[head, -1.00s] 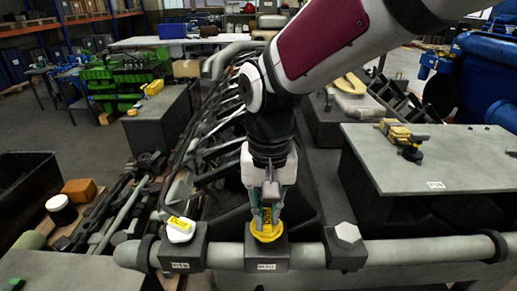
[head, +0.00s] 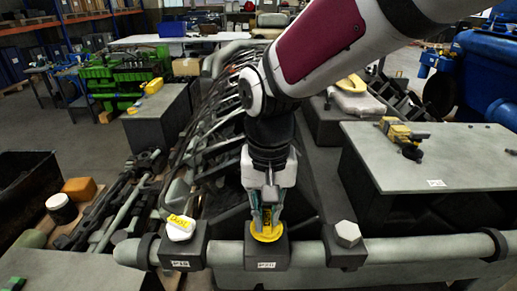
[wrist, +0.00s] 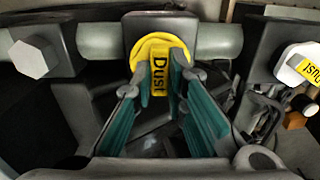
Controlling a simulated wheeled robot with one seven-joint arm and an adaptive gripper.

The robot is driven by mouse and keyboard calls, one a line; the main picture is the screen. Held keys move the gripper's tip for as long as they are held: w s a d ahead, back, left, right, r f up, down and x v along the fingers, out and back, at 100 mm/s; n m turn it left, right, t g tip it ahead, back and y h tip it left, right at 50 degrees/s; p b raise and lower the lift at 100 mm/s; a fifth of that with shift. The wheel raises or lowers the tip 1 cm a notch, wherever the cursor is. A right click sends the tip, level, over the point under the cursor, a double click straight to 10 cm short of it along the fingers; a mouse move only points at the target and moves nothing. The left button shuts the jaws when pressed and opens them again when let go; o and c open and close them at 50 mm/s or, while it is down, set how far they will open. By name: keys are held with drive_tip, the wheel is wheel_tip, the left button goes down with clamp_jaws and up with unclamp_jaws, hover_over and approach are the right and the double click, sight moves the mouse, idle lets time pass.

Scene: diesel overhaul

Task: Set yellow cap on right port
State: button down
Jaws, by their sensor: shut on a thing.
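The yellow cap (head: 266,234) sits at the top of the middle dark block on the pipe, with its "Dust" tab standing up. In the wrist view the yellow cap (wrist: 150,48) lies against that block's face. My gripper (head: 267,212) points down over it, its teal-padded fingers on either side of the tab. In the wrist view my gripper (wrist: 174,85) is shut on the tab. The middle block (head: 266,254) carries a small label. Whether the cap is fully seated is hard to tell, and the port under it is hidden.
A white cap (head: 180,230) with a yellow tag sits on the left block. A pale hexagonal plug (head: 347,233) sits on the right block. A grey table (head: 440,165) with yellow-and-black parts stands at right. Dark rods and a bin (head: 25,190) lie at left.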

drive_tip(key=c, duration=1.5)
unclamp_jaws()
drive_tip(key=shift+r, duration=0.1)
wheel_tip(320, 180, up, 12)
drive_tip(key=shift+f, duration=0.1)
